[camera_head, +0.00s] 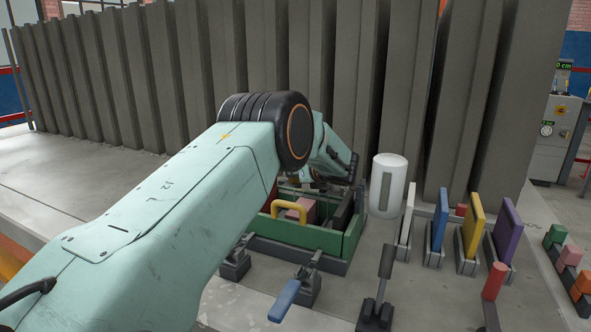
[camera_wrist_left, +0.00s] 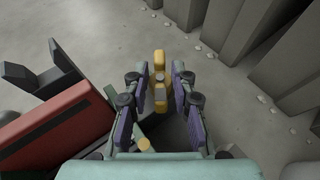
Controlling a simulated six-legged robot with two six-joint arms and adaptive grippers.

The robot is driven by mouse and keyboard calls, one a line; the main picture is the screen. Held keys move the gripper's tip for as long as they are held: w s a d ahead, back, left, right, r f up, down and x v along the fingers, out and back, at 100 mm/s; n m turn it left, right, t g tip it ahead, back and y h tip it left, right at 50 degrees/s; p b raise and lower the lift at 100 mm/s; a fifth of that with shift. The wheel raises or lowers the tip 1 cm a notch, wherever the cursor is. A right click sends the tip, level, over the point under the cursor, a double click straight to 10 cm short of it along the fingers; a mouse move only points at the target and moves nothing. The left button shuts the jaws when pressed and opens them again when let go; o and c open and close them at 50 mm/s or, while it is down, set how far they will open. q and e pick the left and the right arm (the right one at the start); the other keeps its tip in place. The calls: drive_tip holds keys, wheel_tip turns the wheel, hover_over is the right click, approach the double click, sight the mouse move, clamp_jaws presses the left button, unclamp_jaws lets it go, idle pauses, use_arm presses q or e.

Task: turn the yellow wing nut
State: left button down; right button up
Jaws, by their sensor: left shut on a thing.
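The yellow wing nut (camera_wrist_left: 159,92) shows in the left wrist view, between the fingers of my left gripper (camera_wrist_left: 161,72). Its wings run along the gap between the fingers, and part of it sticks out past the fingertips. The left gripper is shut on it, with one purple-padded finger on each side. In the head view my left arm reaches in from the left and hides the wing nut. The fingertips cannot be made out there. My right gripper is in neither view.
A green open box (camera_head: 354,236) with a yellow handle (camera_head: 289,209) stands below my left wrist. A white cylinder (camera_head: 388,186), upright coloured panels, including a yellow one (camera_head: 474,227), and a blue-handled lever (camera_head: 284,301) are nearby. Grey corrugated panels (camera_head: 400,100) stand close behind.

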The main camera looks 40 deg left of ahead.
use_arm(q)
drive_tip(key=shift+w+a+r+n+g+y, duration=0.1)
drive_tip(key=shift+n+g+y, duration=0.05)
drive_tip(key=shift+n+g, duration=0.3)
drive_tip(key=shift+w+a+r+n+g+y, duration=0.1)
drive_tip(key=shift+n+g+y, duration=0.05)
drive_tip(key=shift+n+g, duration=0.25)
drive_tip(key=shift+s+f, duration=0.1)
drive_tip(key=shift+d+f+g, duration=0.15)
drive_tip(key=shift+f+g, duration=0.1)
drive_tip(key=shift+g, duration=0.1)
drive_tip(key=c, duration=1.4)
unclamp_jaws()
drive_tip(key=shift+s+d, duration=0.15)
drive_tip(key=shift+o, duration=0.2)
drive_tip(key=shift+w+f, duration=0.1)
drive_tip(key=shift+w, duration=0.15)
drive_tip(key=shift+d+r, duration=0.15)
drive_tip(key=shift+r, duration=0.15)
drive_tip(key=v, duration=0.6)
drive_tip(key=shift+s+d, duration=0.2)
drive_tip(key=shift+d, duration=0.15)
drive_tip(key=shift+c, duration=0.2)
